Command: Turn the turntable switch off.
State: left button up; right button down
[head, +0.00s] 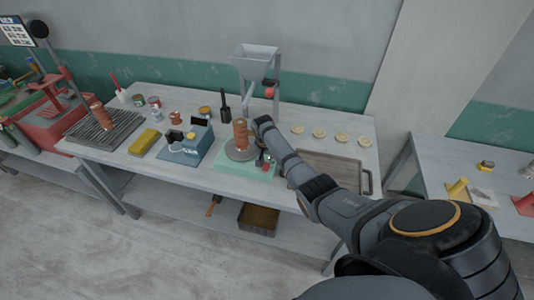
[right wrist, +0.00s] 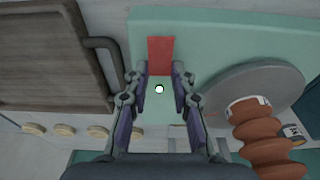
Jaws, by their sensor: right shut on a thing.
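The turntable has a pale green base (head: 245,170) and a grey round plate (head: 236,153). A ribbed brown clay piece (head: 241,134) stands upright on the plate. In the right wrist view the plate (right wrist: 245,90) and clay piece (right wrist: 265,135) are at the right, on the green base (right wrist: 210,40). A red switch (right wrist: 160,52) is on the base, between my fingertips. My right gripper (right wrist: 159,70) is shut on the red switch. In the head view this gripper (head: 265,157) is at the turntable's right side, partly hidden by my arm. My left gripper is not in view.
A brown tray with a handle (head: 367,181) lies right of the turntable. Several round tan discs (head: 319,133) lie behind it. A hopper stand (head: 255,62) rises behind the turntable. A blue device (head: 188,150) and yellow block (head: 145,142) are to its left.

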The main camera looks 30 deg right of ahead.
jog(key=shift+s+a+r+t+h+p, duration=0.2)
jog(key=shift+r+t+h+p, duration=0.15)
jog(key=shift+p, duration=0.25)
jog(key=shift+f+h+p, duration=0.1)
jog(key=shift+h+p, duration=0.2)
jog(key=shift+h, duration=0.05)
jog(key=shift+f+t+h, duration=0.15)
jog(key=shift+t+h, duration=0.15)
jog(key=shift+t, duration=0.15)
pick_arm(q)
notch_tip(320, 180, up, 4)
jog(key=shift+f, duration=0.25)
pick_arm(e)
jog(key=c, duration=1.1)
grip_release()
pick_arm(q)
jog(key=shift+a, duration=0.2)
pick_arm(e)
jog(key=shift+a, duration=0.1)
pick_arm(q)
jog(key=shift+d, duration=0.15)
pick_arm(e)
jog(key=v, duration=1.2)
